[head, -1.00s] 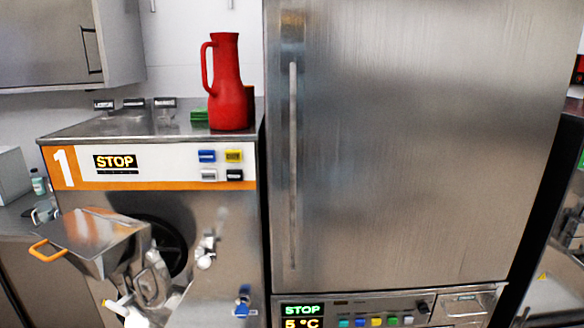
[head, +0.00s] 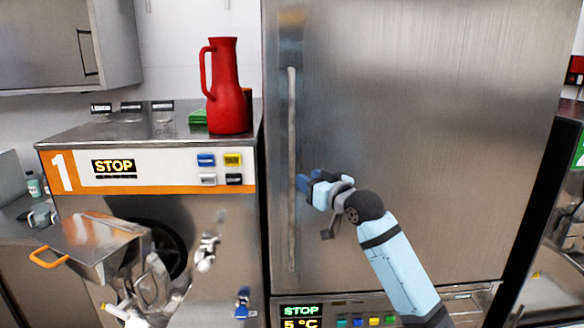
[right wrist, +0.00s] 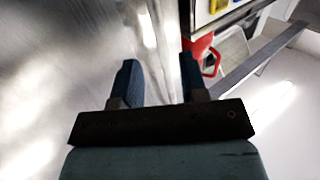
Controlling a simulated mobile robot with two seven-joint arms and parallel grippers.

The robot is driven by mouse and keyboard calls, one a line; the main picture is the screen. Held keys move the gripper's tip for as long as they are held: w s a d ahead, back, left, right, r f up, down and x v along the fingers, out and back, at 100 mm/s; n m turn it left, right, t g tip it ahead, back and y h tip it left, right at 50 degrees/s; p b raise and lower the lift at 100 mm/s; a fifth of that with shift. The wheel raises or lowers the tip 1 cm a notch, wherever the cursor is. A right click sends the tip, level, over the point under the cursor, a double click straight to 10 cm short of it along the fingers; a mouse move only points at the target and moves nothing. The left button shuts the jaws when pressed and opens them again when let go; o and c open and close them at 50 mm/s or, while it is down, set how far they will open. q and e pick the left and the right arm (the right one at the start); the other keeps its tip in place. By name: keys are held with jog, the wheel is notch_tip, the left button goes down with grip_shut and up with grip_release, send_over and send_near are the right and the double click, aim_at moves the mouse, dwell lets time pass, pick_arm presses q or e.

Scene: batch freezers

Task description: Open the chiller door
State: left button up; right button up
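The chiller is the tall steel cabinet, with its large door (head: 430,130) closed. A long vertical bar handle (head: 292,120) runs down the door's left side. My right gripper (head: 307,183) is at the handle's middle height, just right of the bar, pointing left. In the right wrist view its two blue fingers (right wrist: 158,78) are apart, beside the steel door (right wrist: 60,70). A pale vertical strip, probably the handle (right wrist: 172,50), shows between the fingers. I cannot tell whether they touch it. My left gripper is not in view.
Left of the chiller stands batch freezer 1 (head: 125,170), with a red jug (head: 226,95) on top and a steel chute (head: 90,240) at its front. A control panel (head: 350,308) reading STOP and 5 °C sits below the door.

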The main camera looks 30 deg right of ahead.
jog(key=w+p, duration=0.1)
jog(key=w, duration=0.6)
jog(key=shift+w+p, duration=0.3)
jog(key=shift+p, duration=0.05)
jog(key=shift+a, duration=0.15)
grip_shut()
